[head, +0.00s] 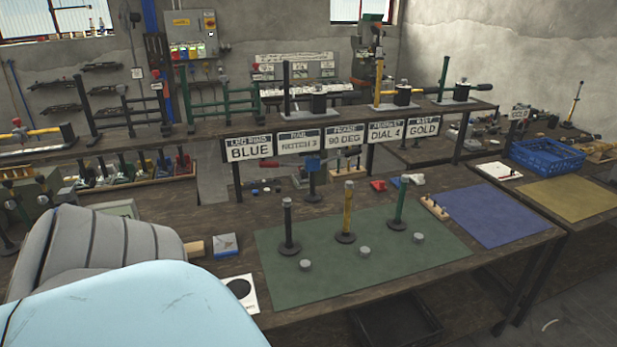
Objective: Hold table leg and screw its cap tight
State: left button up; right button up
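Three table legs stand upright on round dark feet on a green mat: a black leg (288,226), a yellow leg (347,212) and a green leg (400,210). Three small grey caps lie on the mat in front of them: a left cap (305,265), a middle cap (363,253) and a right cap (418,238). Each cap is apart from the legs. Neither of my grippers is in view. No gripper touches the visible legs or caps.
A large light blue and grey shape covers the lower left. Bare green mat (420,265) and a blue mat (495,215) lie to the right. A blue crate (547,157) stands farther right. Signs, including a BLUE sign (249,149), hang behind the legs. A shelf with fixtures runs above.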

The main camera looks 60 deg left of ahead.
aim_at(288, 248)
jog(key=u, duration=1.6)
